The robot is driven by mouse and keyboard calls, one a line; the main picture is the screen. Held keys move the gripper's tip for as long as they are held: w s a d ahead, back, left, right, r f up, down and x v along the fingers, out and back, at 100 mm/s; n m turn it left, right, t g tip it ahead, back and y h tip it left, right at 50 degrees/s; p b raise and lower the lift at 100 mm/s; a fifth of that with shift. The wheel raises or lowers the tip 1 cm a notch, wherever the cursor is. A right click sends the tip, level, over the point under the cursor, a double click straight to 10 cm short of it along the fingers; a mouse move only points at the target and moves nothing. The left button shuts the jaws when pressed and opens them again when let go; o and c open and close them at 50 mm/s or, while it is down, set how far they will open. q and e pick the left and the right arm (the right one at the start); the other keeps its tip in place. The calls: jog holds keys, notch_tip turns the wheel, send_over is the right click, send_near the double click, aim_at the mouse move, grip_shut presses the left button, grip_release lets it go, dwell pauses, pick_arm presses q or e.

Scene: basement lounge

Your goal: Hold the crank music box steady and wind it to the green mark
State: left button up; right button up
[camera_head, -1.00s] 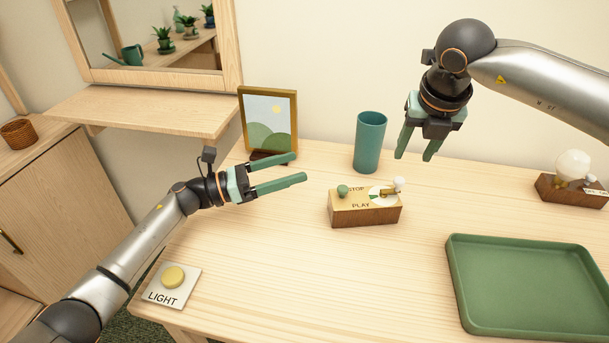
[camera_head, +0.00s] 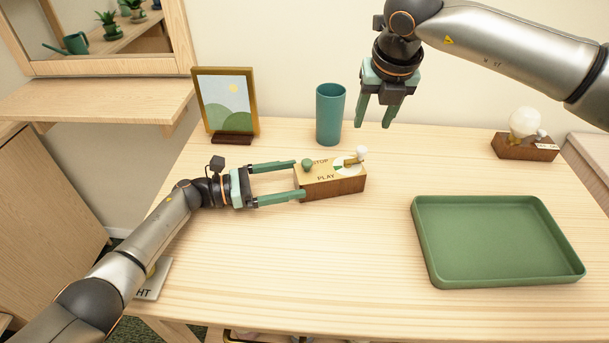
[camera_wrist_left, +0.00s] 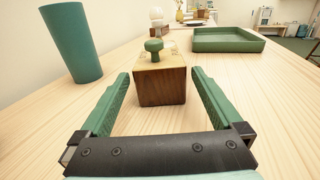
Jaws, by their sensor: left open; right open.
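The crank music box (camera_head: 335,186) is a small wooden box on the table, with a green knob (camera_head: 308,164), a dial and a white-knobbed crank (camera_head: 361,152) on top. STOP and PLAY are lettered on it. My left gripper (camera_head: 302,179) is open, with its fingertips at the box's left end. In the left wrist view the box (camera_wrist_left: 160,86) stands between and just beyond the open fingers (camera_wrist_left: 160,82). My right gripper (camera_head: 374,126) is open and empty above the table, behind the box.
A teal cup (camera_head: 330,115) and a framed picture (camera_head: 228,104) stand behind the box. A green tray (camera_head: 424,243) lies at the right, and a bulb on a wooden base (camera_head: 524,148) stands at the back right. A LIGHT plate (camera_head: 150,290) is partly behind my left arm.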

aim_at(329, 178)
pick_arm(q)
jog(key=shift+w+d, duration=0.2)
jog(key=shift+d, duration=0.75)
jog(key=shift+w+d, duration=0.15)
jog(key=shift+d, duration=0.8)
jog(key=shift+c, duration=0.2)
jog(key=c, duration=1.5)
pick_arm(e)
jog(key=shift+o, duration=0.6)
jog(key=shift+a, duration=0.15)
jog(key=w+f+m+h, duration=0.1)
jog(key=f+m, duration=0.1)
jog(key=f, duration=0.1)
jog(key=w+f+m, duration=0.1)
jog(key=f+m, duration=0.1)
jog(key=f, duration=0.1)
jog(key=w+f+m+h, duration=0.1)
jog(key=f+m, duration=0.1)
jog(key=f, duration=0.1)
jog(key=shift+w+a+h, duration=0.1)
jog(key=shift+w+h, duration=0.15)
jog(key=shift+h, duration=0.05)
